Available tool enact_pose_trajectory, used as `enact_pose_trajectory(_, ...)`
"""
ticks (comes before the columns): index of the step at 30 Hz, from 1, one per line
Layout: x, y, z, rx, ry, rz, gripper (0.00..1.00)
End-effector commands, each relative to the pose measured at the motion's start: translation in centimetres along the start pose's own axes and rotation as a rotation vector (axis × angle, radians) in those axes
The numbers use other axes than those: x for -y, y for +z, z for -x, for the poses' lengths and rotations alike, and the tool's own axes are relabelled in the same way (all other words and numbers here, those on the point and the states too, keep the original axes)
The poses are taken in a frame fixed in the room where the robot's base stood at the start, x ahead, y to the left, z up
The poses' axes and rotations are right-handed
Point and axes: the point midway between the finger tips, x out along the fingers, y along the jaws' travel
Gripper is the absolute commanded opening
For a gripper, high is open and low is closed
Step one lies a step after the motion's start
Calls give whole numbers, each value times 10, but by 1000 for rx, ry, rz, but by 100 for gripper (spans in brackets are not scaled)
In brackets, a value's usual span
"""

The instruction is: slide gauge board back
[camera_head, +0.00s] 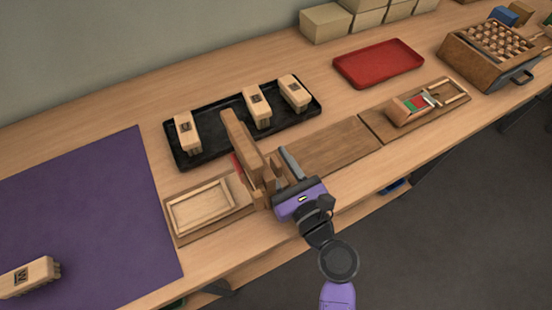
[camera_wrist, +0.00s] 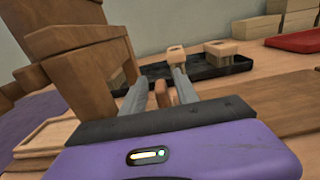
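An upright wooden board on a wooden frame (camera_head: 240,140), apparently the gauge board, stands between the shallow wooden tray and the brown mat. It fills the left of the wrist view (camera_wrist: 85,60). My gripper (camera_head: 282,172) is right beside the frame on its right side, low over the bench. In the wrist view its two grey fingers (camera_wrist: 162,90) are apart, with small brown wooden pieces showing between them. I see no clear contact on both sides. The far finger is largely hidden in the head view.
A black tray (camera_head: 219,143) behind holds three brush blocks. A shallow wooden tray (camera_head: 175,217) lies left of the frame, a brown mat (camera_head: 335,148) right. A purple mat (camera_head: 90,220) with one block lies far left; a red tray (camera_head: 379,64) stands back right.

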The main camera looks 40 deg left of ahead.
Motion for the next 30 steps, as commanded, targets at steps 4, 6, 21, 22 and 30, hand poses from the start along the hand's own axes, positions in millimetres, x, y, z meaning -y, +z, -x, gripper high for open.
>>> enact_pose_trajectory(4,0,0,0,0,0,0,36)
enact_pose_trajectory(6,0,0,0,0,-1,0,32)
enact_pose_trajectory(21,1,0,0,0,-1,1,0)
enact_pose_trajectory(22,1,0,0,0,-1,1,0)
enact_pose_trajectory(30,1,0,0,0,-1,1,0)
